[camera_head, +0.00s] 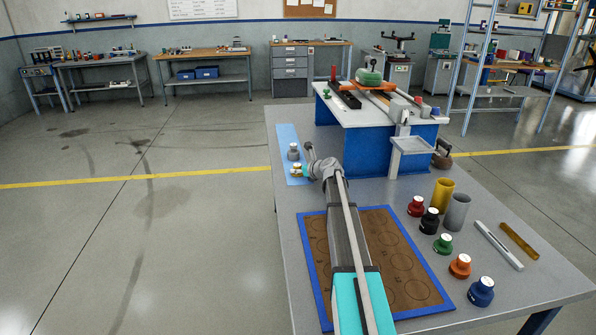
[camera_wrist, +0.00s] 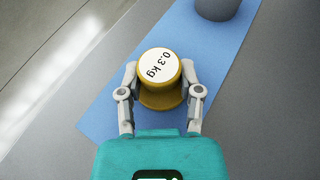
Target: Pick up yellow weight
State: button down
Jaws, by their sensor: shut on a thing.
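The yellow weight (camera_wrist: 159,66) has a white top label reading 0.3 kg. In the wrist view it is between the two fingers of my gripper (camera_wrist: 159,80), which are shut on its sides. It stands over the light blue mat (camera_wrist: 105,115); whether its base touches the mat cannot be told. In the head view the yellow weight (camera_head: 296,168) is small and partly hidden by my gripper (camera_head: 302,171), at the near end of the blue mat (camera_head: 287,133).
A grey weight (camera_head: 293,152) stands farther along the mat and shows in the wrist view (camera_wrist: 217,8). A brown board (camera_head: 405,262) with circles lies under my arm. Right are several coloured weights, including a blue one (camera_head: 481,291). A blue-sided stand (camera_head: 365,150) is behind.

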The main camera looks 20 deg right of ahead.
aim_at(299, 165)
jog(key=shift+r+p, duration=4.9)
jog(key=shift+r, duration=0.05)
